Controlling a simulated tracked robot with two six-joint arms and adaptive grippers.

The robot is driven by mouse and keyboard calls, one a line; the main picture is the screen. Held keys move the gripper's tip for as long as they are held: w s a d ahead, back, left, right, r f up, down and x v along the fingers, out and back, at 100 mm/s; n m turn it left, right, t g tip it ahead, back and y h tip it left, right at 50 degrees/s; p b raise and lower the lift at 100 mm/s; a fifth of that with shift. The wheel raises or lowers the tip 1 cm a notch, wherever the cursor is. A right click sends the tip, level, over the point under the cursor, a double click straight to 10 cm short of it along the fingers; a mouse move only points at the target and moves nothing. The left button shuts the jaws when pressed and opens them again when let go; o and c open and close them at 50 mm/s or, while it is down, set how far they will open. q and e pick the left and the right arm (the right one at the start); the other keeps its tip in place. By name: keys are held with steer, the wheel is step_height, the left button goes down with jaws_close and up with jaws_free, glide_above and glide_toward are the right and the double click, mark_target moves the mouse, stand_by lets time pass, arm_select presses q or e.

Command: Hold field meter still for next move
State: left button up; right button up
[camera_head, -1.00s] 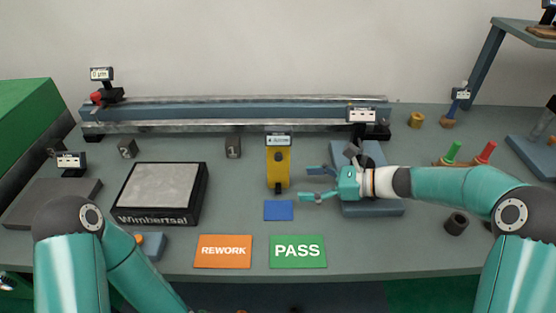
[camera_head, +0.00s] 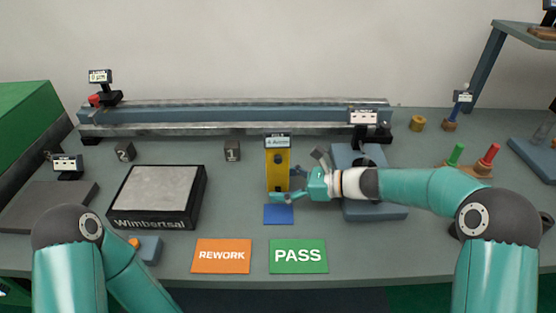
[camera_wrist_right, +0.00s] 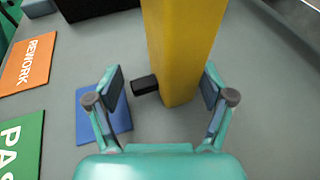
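The field meter (camera_head: 277,168) is an upright yellow body with a small display on top, standing on the table behind a blue pad. In the right wrist view its yellow post (camera_wrist_right: 183,50) rises between my right gripper's fingers, with a black stub at its lower left. My right gripper (camera_head: 290,184) reaches in from the right at the meter's lower part. In the wrist view the gripper (camera_wrist_right: 163,88) is open, with gaps between both pads and the post. My left gripper is out of view; only my left arm shows at the lower left.
The blue pad (camera_head: 278,214) lies in front of the meter. An orange REWORK card (camera_head: 222,256) and a green PASS card (camera_head: 298,256) lie nearer the front edge. A black-framed plate (camera_head: 155,196) stands left, a long rail (camera_head: 230,115) behind, a blue-grey fixture (camera_head: 375,212) right.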

steer(key=c, duration=0.5)
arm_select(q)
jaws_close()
arm_select(e)
steer(key=shift+o, duration=0.2)
steer(key=shift+r, duration=0.1)
stand_by(0.5)
